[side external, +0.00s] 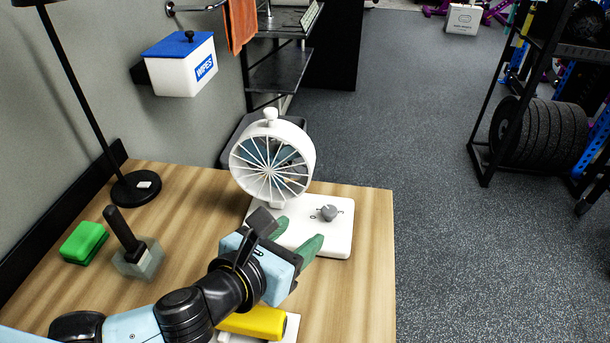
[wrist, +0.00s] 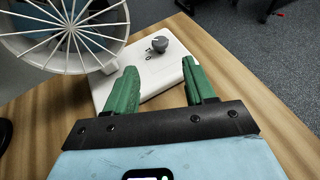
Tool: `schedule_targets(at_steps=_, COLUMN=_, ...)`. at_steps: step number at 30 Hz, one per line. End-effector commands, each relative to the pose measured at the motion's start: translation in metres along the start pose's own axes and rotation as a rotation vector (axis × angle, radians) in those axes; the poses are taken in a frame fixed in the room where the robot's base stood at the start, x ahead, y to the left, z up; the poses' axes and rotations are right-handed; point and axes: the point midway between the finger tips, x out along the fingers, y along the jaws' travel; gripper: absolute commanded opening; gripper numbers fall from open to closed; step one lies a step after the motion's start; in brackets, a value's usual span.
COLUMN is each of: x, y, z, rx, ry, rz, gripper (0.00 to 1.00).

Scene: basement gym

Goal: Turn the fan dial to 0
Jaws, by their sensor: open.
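The white fan (side external: 272,158) stands at the far edge of the wooden table, with a round slatted front. Its white base (side external: 338,238) carries a grey dial (side external: 328,213), with a small 0 mark printed beside it. The dial also shows in the wrist view (wrist: 160,44), above and between my fingers. My gripper (side external: 298,236) has green fingers, spread open and empty. It is over the near part of the base, short of the dial. In the wrist view my gripper (wrist: 163,88) has the dial ahead of it. I cannot tell exactly where the dial's pointer is.
A black lamp (side external: 136,188), a green block (side external: 84,242) and a dark-handled object on a grey block (side external: 137,258) stand at the left. A yellow object (side external: 252,322) lies near my arm. The table's right edge is close to the base.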

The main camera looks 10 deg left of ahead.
Motion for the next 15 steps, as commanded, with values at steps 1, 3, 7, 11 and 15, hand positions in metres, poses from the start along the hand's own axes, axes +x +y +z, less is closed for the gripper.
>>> schedule_targets(at_steps=1, x=-0.011, y=0.0, z=0.0, rx=0.002, ry=0.0, rz=-0.001, gripper=0.54)
schedule_targets(at_steps=3, x=-0.023, y=0.0, z=0.0, rx=0.002, ry=0.0, rz=-0.002, gripper=0.54)
schedule_targets(at_steps=7, x=-0.022, y=0.019, z=0.013, rx=-0.116, ry=0.023, rz=0.038, gripper=0.54)
schedule_targets(at_steps=11, x=-0.022, y=0.037, z=0.025, rx=-0.245, ry=0.046, rz=0.075, gripper=0.54)
schedule_targets(at_steps=15, x=-0.024, y=0.057, z=0.037, rx=-0.385, ry=0.065, rz=0.117, gripper=0.54)
